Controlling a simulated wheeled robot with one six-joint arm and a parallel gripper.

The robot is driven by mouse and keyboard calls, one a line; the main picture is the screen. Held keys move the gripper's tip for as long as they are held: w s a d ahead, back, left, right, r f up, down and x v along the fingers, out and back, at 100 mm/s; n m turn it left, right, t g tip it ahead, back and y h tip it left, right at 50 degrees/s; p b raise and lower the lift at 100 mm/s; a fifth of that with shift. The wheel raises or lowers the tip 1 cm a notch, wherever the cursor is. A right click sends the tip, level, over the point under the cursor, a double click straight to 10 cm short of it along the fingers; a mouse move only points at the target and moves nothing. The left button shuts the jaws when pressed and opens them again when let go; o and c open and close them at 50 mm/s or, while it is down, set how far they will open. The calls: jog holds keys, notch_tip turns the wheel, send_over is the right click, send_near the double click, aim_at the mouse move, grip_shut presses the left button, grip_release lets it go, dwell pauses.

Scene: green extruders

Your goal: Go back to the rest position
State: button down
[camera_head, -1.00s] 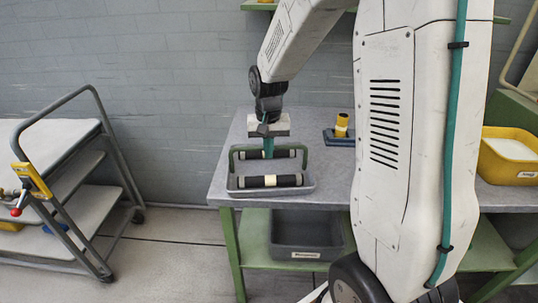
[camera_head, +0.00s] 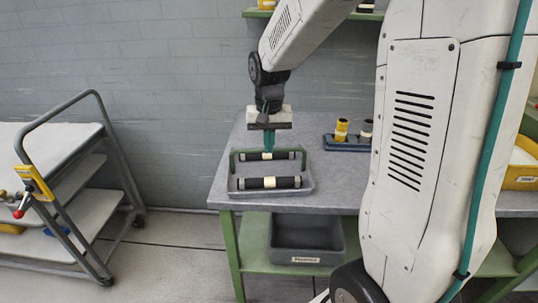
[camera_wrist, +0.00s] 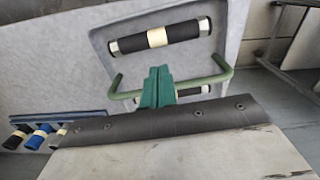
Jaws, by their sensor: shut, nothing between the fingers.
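My gripper (camera_head: 268,140) has teal fingers pressed together with nothing between them. In the head view it is above the rear part of a grey tray (camera_head: 300,192) on the workbench. In the wrist view the closed fingers (camera_wrist: 157,85) overlap the tray's green handle bar (camera_wrist: 205,80); I cannot tell whether they touch it. The tray holds two black rollers with cream middle bands.
The grey workbench (camera_head: 335,195) has bare surface around the tray. A blue holder (camera_head: 345,144) with upright yellow and dark pieces stands behind it to the right. A grey bin (camera_head: 308,233) sits on the shelf below. A cart (camera_head: 75,245) stands left, with floor between.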

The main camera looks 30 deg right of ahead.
jog(key=shift+r, duration=2.4)
jog(key=s+a+r+n, duration=0.1)
jog(key=s+a+n, duration=0.1)
jog(key=s, duration=0.6)
jog(key=s+a+r+n, duration=0.2)
jog(key=s+a, duration=0.1)
jog(key=s, duration=0.6)
jog(key=s+a+r+n+t, duration=0.1)
jog(key=s+a+r, duration=0.1)
jog(key=s, duration=0.6)
jog(key=shift+s+a+n, duration=0.2)
jog(key=shift+a+n, duration=0.2)
jog(key=shift+a, duration=0.15)
